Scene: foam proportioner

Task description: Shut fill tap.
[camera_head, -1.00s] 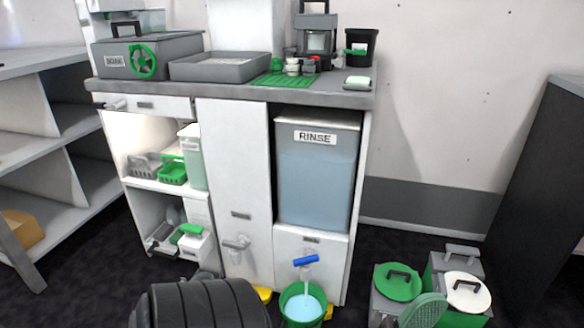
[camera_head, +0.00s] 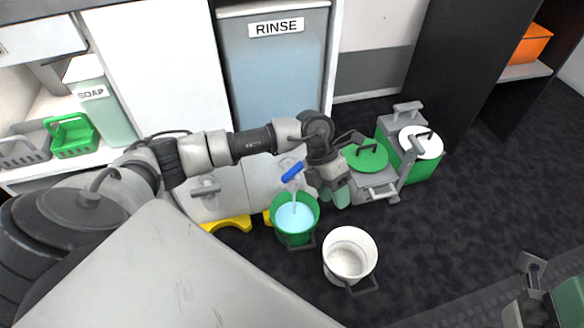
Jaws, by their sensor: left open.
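The fill tap with its blue lever (camera_head: 292,172) sits low on the cabinet front, below the RINSE tank (camera_head: 275,75). A thin stream falls from its spout into a green bucket (camera_head: 294,237) holding light blue water. My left arm reaches across from the left, above the tap. My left gripper (camera_head: 335,195) is open, pointing down, just right of the blue lever and apart from it. The gripper is empty. A part that looks like my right gripper (camera_head: 545,295) is cut off at the bottom right corner, so its jaws do not show clearly.
A second tap (camera_head: 205,187) with a grey lever is to the left. A white bucket (camera_head: 350,262) stands in front right of the green one. Dark floor on the right is free.

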